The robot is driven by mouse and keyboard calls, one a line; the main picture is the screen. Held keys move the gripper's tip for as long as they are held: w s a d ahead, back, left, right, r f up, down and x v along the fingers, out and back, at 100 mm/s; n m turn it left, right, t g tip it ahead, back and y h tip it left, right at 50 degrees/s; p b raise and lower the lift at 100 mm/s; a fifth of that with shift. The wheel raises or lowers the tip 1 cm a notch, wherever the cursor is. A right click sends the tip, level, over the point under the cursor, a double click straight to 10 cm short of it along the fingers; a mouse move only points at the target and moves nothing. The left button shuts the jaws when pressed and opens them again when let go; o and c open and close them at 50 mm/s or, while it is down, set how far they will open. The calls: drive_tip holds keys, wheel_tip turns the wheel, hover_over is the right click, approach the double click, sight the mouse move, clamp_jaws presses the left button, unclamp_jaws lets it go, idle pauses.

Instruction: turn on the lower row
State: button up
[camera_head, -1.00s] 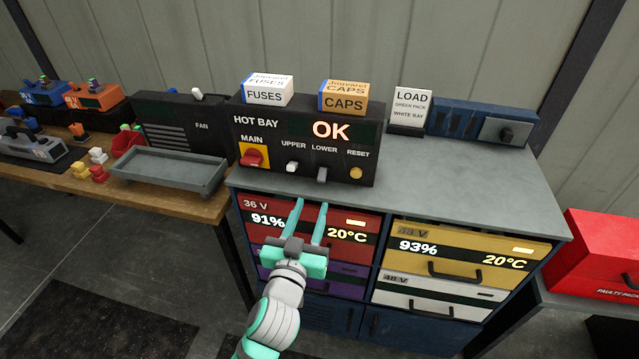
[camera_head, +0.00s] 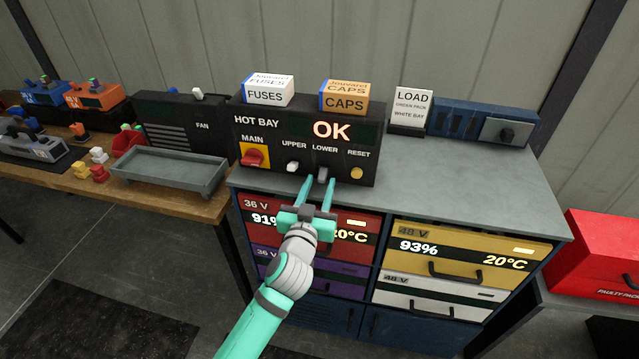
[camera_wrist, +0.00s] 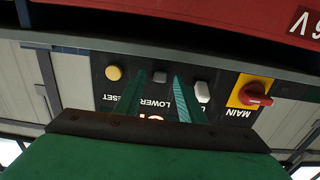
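The lower switch (camera_head: 322,174) is a grey toggle on the black hot bay panel (camera_head: 263,175), under the word LOWER. It hangs down, darker than the white upper switch (camera_head: 292,166) to its left. My gripper (camera_head: 319,183) is open, its two teal fingers pointing at the panel on either side of the lower switch, seemingly just short of it. In the wrist view, which is upside down, the lower switch (camera_wrist: 159,76) shows between the fingertips. I cannot tell whether the fingers touch it.
The red main knob (camera_head: 254,157) is at the panel's left and the yellow reset button (camera_head: 356,173) at its right, close to the fingers. The display (camera_head: 331,130) reads OK. Battery drawers (camera_head: 470,245) lie below.

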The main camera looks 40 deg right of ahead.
drive_tip(key=shift+w+d, duration=0.45)
drive_tip(key=shift+d, duration=0.05)
clamp_jaws()
